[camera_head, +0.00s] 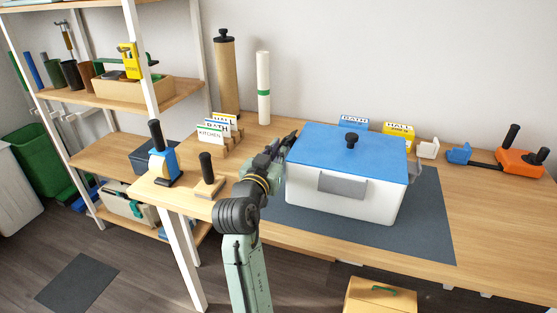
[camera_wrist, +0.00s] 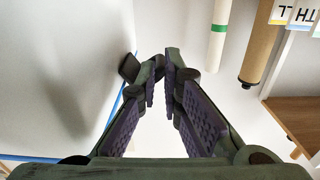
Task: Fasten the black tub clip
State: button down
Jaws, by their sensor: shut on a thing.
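The white tub (camera_head: 340,208) stands on the worktop with its blue lid (camera_head: 320,143) on top. My gripper (camera_head: 287,145) is at the tub's left side, close to the lid's edge. In the wrist view the fingers (camera_wrist: 164,72) are nearly together at the tips beside a dark piece, apparently the black clip (camera_wrist: 129,68), at the blue lid edge. The fingers appear shut on it, though the contact is partly hidden. In the head view my gripper hides the clip, and its exact angle cannot be told.
A dark mat (camera_head: 425,225) lies under the tub. A black knob (camera_head: 351,140) tops the lid. Label holders (camera_head: 220,135) and a dark-handled stand (camera_head: 207,180) are left of my arm. An orange tool (camera_head: 520,162) is at right. The right worktop has free room.

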jog(key=shift+d+r+m+b, duration=0.1)
jog(key=shift+r+m+b, duration=0.35)
jog(key=shift+m, duration=0.65)
jog(key=shift+r+m+b, duration=0.2)
jog(key=shift+m+b, duration=0.5)
jog(key=shift+m, duration=0.4)
jog(key=shift+d+r+m+b, duration=0.1)
jog(key=shift+r+m+b, duration=0.35)
jog(key=shift+m, duration=0.65)
jog(key=shift+s, duration=0.1)
jog(key=c, duration=2)
grip_release()
jog(key=v, duration=1.1)
jog(key=shift+s, duration=0.4)
